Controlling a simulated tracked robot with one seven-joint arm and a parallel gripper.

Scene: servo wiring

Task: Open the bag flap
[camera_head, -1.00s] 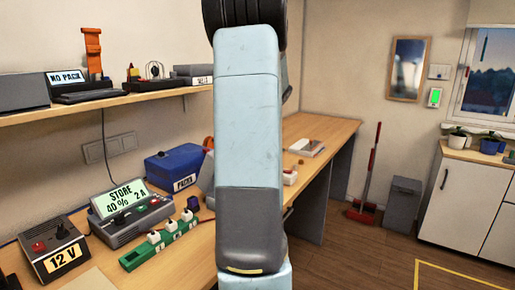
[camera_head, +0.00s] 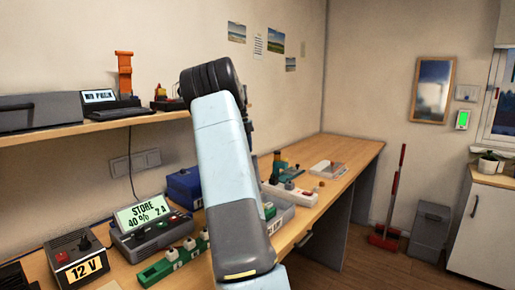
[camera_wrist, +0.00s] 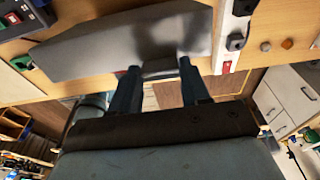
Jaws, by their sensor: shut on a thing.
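My gripper (camera_wrist: 158,70) is in the wrist view, its two dark fingers closed at the near edge of a smooth silver-grey sheet, the bag flap (camera_wrist: 110,42). The flap spreads out beyond the fingers, wide and slightly curved, over the wooden bench. The rest of the bag cannot be made out in the wrist view. In the head view my arm covers the gripper and most of what it holds. A grey, labelled thing (camera_head: 281,217) shows just right of my arm on the bench; I cannot tell whether it is the bag.
The bench (camera_head: 352,160) holds a charger (camera_head: 150,222), a 12 V supply (camera_head: 79,260), a green power strip (camera_head: 172,262) and a blue box (camera_head: 184,186) left of my arm. A white strip (camera_head: 290,193) lies to the right. A shelf (camera_head: 100,127) runs above.

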